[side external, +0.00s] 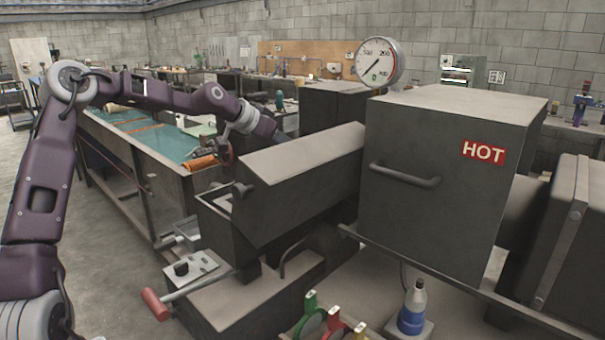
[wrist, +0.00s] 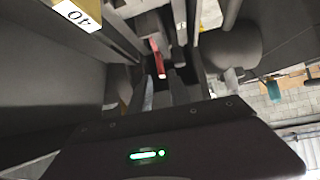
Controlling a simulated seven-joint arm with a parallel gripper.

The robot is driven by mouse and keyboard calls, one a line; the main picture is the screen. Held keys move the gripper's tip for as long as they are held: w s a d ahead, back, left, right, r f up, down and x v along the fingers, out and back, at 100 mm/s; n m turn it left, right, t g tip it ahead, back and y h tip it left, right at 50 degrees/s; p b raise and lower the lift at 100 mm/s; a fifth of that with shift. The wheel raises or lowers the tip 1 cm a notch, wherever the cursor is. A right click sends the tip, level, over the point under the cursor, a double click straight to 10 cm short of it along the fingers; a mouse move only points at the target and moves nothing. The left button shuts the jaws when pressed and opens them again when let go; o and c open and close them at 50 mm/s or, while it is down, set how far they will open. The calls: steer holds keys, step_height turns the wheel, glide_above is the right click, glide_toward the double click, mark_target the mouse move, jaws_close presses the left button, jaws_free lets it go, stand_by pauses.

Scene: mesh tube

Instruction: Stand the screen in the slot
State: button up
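In the side view, round frames with coloured tags, possibly screens, stand in a tray at the bottom: a green one (side external: 311,303), a red one (side external: 333,318) and a yellow one (side external: 360,328). I cannot tell which is the task's screen. In the wrist view a yellow block with a "40" label (wrist: 78,15) is at the upper left. A narrow red piece (wrist: 158,60) shows among dark parts near the middle. My gripper (wrist: 178,92) is seen close up over dark metalwork; its fingers are hard to make out. In the side view its tip is hidden behind the dark sloped housing. I cannot make out the slot.
The sloped housing (side external: 300,185) and a large box marked HOT (side external: 440,200) with a handle block the middle. A red-handled lever (side external: 156,304) sticks out at the lower left. A blue bottle (side external: 411,310) stands in front. A round gauge (side external: 378,62) rises behind.

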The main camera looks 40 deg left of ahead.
steer(key=shift+w+a+r+m+h, duration=0.1)
steer(key=shift+w+r+m+h, duration=0.05)
steer(key=shift+r+m+h, duration=0.2)
steer(key=shift+w+h, duration=0.25)
steer(key=shift+w, duration=0.1)
steer(key=x, duration=0.6)
steer(key=shift+a+f, duration=0.15)
steer(key=shift+f, duration=0.15)
steer(key=shift+s+f, duration=0.1)
jaws_close()
steer(key=shift+f, duration=0.15)
